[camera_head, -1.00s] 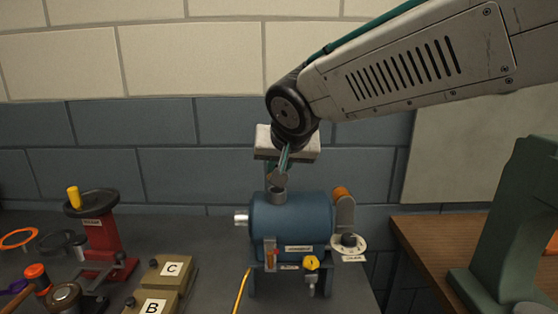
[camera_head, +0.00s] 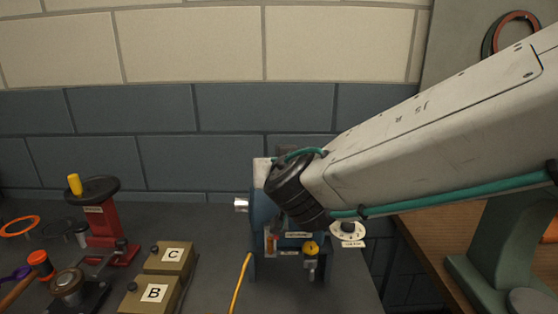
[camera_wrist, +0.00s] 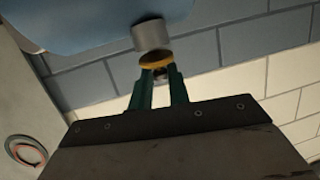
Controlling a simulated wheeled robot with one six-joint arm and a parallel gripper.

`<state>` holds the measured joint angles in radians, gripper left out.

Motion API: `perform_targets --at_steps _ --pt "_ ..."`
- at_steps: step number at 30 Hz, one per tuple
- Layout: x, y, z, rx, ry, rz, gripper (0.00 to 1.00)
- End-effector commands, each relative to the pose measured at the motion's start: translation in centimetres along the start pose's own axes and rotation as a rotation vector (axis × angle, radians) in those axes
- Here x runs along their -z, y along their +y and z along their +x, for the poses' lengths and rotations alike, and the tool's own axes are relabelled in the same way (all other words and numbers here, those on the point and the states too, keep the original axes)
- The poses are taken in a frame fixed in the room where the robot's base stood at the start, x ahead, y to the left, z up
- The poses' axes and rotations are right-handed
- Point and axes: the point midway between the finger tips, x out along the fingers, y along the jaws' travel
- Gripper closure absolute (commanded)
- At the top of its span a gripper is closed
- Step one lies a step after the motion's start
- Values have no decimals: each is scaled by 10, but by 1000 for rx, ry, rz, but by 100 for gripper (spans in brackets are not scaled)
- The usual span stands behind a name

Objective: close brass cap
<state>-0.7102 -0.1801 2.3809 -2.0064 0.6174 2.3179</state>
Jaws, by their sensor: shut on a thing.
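The brass cap (camera_wrist: 155,58) shows in the wrist view as a yellow-brown disc at the mouth of a short grey metal neck (camera_wrist: 151,34). The neck stands on the blue casing (camera_wrist: 90,22). My gripper (camera_wrist: 159,73) has its two green fingers on either side of a small knob-like part behind the cap and is shut on it. The cap appears at or very near the neck's mouth; I cannot tell whether it is fully seated. In the head view the blue casing (camera_head: 259,205) is mostly behind my wrist, which hides the cap, neck and fingers.
A steel stub (camera_head: 241,205) sticks out left of the casing. A yellow valve knob (camera_head: 310,248) and a round dial (camera_head: 347,230) sit low at the front and right. Boxes C (camera_head: 172,256) and B (camera_head: 152,293) and a red stand (camera_head: 103,225) are to the left.

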Motion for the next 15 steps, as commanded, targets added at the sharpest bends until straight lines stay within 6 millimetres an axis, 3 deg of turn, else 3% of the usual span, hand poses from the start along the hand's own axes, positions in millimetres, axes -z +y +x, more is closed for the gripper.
perform_targets --at_steps 15 --pt "-18 0 -2 0 249 -42 100"
